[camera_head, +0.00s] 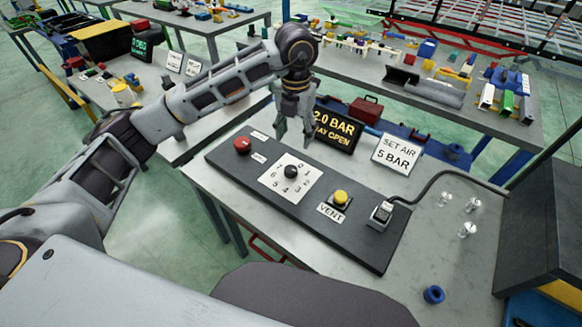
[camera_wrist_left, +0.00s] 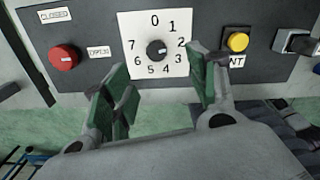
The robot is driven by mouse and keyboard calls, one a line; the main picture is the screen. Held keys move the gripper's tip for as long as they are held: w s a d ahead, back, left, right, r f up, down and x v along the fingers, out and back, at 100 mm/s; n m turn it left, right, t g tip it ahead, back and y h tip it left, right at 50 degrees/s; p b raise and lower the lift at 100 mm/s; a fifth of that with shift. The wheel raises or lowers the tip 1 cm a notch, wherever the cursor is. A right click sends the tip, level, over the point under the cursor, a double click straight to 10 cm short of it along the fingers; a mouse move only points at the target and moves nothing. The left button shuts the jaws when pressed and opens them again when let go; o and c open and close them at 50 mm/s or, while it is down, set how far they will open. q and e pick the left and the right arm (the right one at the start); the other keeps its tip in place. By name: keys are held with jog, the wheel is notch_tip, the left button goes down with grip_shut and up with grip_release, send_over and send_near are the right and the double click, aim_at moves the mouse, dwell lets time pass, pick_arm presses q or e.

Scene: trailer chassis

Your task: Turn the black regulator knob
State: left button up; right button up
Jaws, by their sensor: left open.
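The black regulator knob (camera_head: 291,171) sits in the middle of a white numbered dial plate (camera_head: 272,180) on a dark panel (camera_head: 340,240). In the left wrist view the knob (camera_wrist_left: 156,49) has a small light mark on its right side, toward the 2 and 3. My left gripper (camera_head: 295,138) points down above the far side of the panel, beyond the knob and apart from it. Its green-padded fingers (camera_wrist_left: 165,88) are spread and empty, with the knob seen between and beyond them. My right gripper does not show.
A red knob (camera_head: 242,145) is left of the dial; a yellow VENT button (camera_head: 341,197) and a grey switch (camera_head: 382,212) with a black cable are right. Signs reading "2.0 BAR" (camera_head: 336,126) and "SET AIR 5 BAR" (camera_head: 396,154) stand behind. A blue ring (camera_head: 433,295) lies at front right.

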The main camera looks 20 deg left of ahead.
aim_at(291, 169)
pick_arm(q)
jog(key=shift+s+a+n, duration=0.2)
jog(key=shift+a+n, duration=0.15)
jog(key=shift+n, duration=0.25)
notch_tip(291, 169, down, 12)
jog(key=shift+a+r+p, duration=0.1)
jog(key=shift+a+p, duration=0.05)
jog(key=shift+p, duration=0.5)
jog(key=shift+f, duration=0.95)
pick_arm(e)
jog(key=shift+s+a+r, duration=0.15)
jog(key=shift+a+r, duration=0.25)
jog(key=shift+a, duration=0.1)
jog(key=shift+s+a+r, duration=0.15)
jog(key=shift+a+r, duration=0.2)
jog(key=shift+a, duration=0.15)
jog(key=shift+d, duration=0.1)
